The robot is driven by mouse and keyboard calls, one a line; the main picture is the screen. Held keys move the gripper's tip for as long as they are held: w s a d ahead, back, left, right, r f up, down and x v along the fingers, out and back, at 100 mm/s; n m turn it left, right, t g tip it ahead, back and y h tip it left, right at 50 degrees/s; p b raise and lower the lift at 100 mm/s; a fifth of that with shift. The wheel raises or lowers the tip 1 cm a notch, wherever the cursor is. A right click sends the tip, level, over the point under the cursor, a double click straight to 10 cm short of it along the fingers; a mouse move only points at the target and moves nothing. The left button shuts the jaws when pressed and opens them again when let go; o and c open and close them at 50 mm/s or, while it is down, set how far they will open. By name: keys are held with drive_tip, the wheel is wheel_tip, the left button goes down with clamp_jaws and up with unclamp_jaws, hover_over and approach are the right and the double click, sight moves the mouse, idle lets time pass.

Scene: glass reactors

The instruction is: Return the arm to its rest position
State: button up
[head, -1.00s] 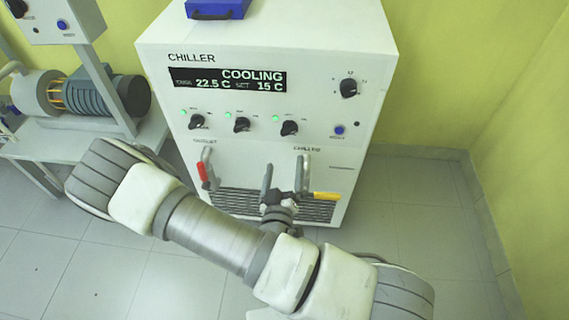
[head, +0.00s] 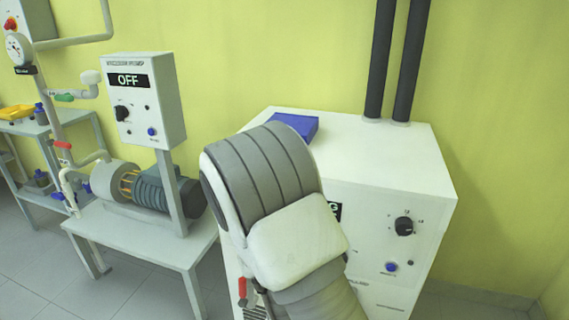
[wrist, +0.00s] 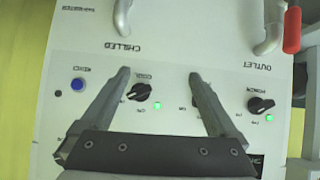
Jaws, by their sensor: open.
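The arm's pale and grey links (head: 290,235) stand in front of the white chiller (head: 430,180) in the head view and hide most of its display. My gripper (wrist: 157,75) shows only in the wrist view. Its two fingers are apart with nothing between them, over the chiller's front panel, which appears upside down. A black knob (wrist: 140,92) with a green light lies between the fingers in that view. The head view does not show the gripper.
The outlet's red handle (wrist: 292,30) is near the wrist view's top right. A blue box (head: 296,126) and two dark pipes (head: 385,70) are on the chiller top. A pump (head: 165,190) on a bench and a panel reading OFF (head: 142,98) stand left.

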wheel_tip(320, 180, up, 16)
drive_tip(key=s+a+n+g+y, duration=0.1)
drive_tip(key=s+a+g+y, duration=0.2)
drive_tip(key=y, duration=0.3)
drive_tip(key=s+d+r+n+g+h+p, duration=0.1)
drive_tip(key=s+d+r, duration=0.45)
drive_tip(key=s, duration=0.25)
drive_tip(key=s+d+r+n+h, duration=0.1)
drive_tip(key=s+d+r+n, duration=0.1)
drive_tip(key=s+d+r, duration=0.4)
wheel_tip(320, 180, up, 22)
drive_tip(key=s+a+p, duration=0.1)
drive_tip(key=a+p, duration=0.1)
drive_tip(key=p, duration=1.9)
drive_tip(key=shift+s, duration=0.35)
drive_tip(key=shift+d, duration=0.1)
